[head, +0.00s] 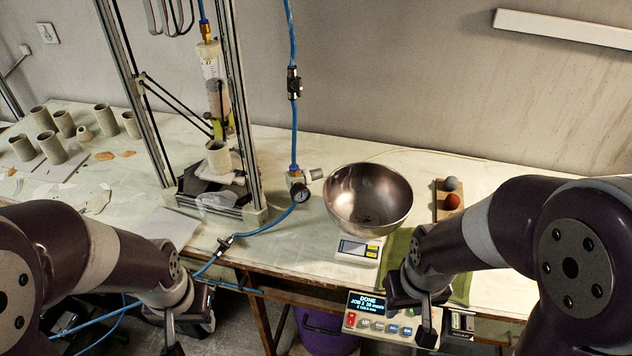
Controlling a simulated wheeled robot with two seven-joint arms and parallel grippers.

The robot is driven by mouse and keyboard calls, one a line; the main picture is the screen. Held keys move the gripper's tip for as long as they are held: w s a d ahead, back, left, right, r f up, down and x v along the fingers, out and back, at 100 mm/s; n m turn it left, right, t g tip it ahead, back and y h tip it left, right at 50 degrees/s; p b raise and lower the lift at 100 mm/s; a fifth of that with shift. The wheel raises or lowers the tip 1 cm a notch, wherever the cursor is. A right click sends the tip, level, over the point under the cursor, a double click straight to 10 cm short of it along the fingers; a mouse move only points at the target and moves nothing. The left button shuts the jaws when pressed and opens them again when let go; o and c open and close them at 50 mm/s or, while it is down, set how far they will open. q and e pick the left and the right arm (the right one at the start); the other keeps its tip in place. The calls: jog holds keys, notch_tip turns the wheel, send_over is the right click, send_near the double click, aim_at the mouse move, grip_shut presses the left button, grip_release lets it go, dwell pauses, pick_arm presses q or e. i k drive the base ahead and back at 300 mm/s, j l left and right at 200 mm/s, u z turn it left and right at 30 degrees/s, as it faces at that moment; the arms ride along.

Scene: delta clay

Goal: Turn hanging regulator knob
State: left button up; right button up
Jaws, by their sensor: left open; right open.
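The regulator (296,178) is a small pale metal body with a round dark-rimmed gauge (301,194) at its front and a grey knob (317,174) pointing right. It is on the blue air line at the table's middle, left of the steel bowl. Whether it hangs or touches the table I cannot tell. My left gripper (174,333) is low at the front left, below the table edge, open and well away from the regulator. My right gripper (436,322) is low at the front right, open, by the control box, also apart from the regulator. The fingertips are partly cut off or hidden.
A clay printer frame (253,150) stands left of the regulator. A steel bowl (368,199) sits on a scale (358,248) close on its right. Blue hose (262,229) runs across the table front. A control box (378,322) hangs at the front edge. Clay cups (52,148) stand far left.

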aim_at(317, 172)
jog(key=k+z, duration=0.1)
jog(key=z, duration=0.3)
jog(key=k+z, duration=0.15)
jog(key=z, duration=0.3)
jog(key=k+l+z, duration=0.1)
jog(key=z, duration=0.3)
jog(key=l+z, duration=0.1)
jog(key=z, duration=0.3)
jog(key=j+z, duration=0.15)
jog(key=j, duration=0.8)
jog(key=j+z, duration=0.15)
jog(key=j, duration=0.8)
jog(key=k+j+z, duration=0.15)
jog(key=j, duration=0.75)
